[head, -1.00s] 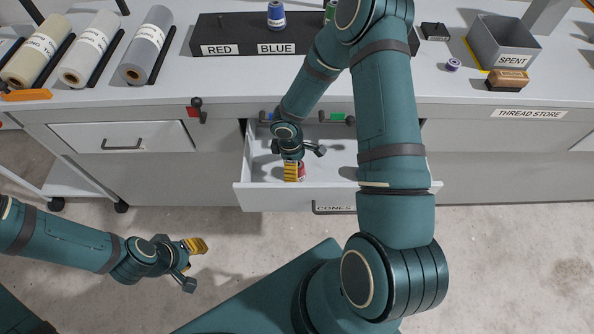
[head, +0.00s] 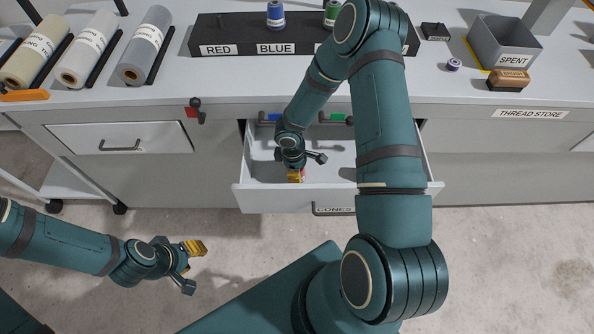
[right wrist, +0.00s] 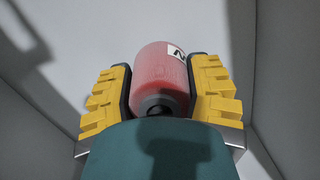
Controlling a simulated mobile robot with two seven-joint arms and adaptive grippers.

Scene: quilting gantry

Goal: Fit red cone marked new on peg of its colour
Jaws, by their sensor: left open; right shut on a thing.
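The red cone (right wrist: 161,75) sits between the yellow fingers of my right gripper (right wrist: 160,95) in the right wrist view, with part of a white label showing an N. In the head view my right gripper (head: 296,176) is inside the open drawer (head: 335,200) and shut on the cone, of which only a sliver of red shows. The black rack (head: 230,35) on the bench carries RED and BLUE labels. My left gripper (head: 195,248) is open and empty over the floor.
A blue cone (head: 275,14) and a green cone (head: 332,12) stand on the rack. My right arm hides part of the rack and drawer. The SPENT bin (head: 504,60), a brown-topped block (head: 508,80) and a small purple spool (head: 453,65) are at the right. Fabric rolls (head: 88,48) lie left.

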